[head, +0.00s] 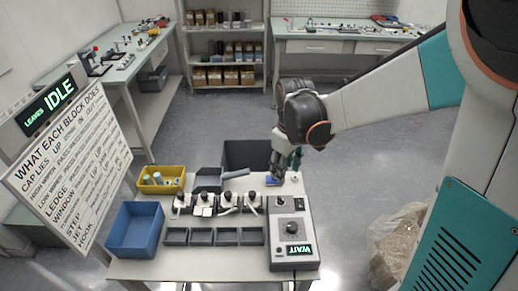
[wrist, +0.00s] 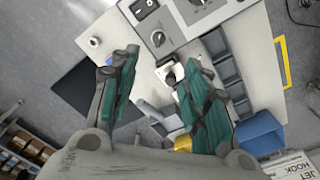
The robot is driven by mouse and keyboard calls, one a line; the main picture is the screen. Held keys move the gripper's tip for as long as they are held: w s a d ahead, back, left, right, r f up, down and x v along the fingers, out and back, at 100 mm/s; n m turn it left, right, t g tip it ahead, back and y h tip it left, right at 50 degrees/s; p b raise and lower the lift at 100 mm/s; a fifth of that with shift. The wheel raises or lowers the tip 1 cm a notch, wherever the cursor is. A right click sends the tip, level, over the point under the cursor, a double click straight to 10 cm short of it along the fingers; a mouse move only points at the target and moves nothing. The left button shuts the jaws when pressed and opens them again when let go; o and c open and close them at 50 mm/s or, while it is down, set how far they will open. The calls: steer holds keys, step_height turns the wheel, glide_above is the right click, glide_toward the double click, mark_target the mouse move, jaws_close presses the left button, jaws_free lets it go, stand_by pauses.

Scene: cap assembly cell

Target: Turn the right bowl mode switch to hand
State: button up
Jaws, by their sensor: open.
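A grey control box (head: 291,240) stands at the right end of the worktable, with a dark round knob (head: 292,230) and a lit display reading WAIT (head: 299,250). My gripper (head: 284,170) hangs over the far right of the table, beyond the box's far end. Its green-padded fingers are open in the wrist view (wrist: 156,76), with nothing between them.
Several small white units with black tops (head: 205,203) stand in a row left of the box, with grey trays (head: 201,236) in front. A blue bin (head: 134,230) and a yellow bin (head: 161,179) are at the left. A dark bin (head: 248,156) stands behind the table.

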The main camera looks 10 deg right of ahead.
mark_target(281, 199)
steer(key=f+b, duration=0.1)
steer(key=f, duration=0.4)
steer(key=f+b, duration=0.1)
steer(key=f, duration=0.4)
steer(key=w+f+b, duration=0.1)
steer(key=f+b, duration=0.1)
steer(key=f, duration=0.3)
steer(key=shift+f, duration=0.25)
jaws_close()
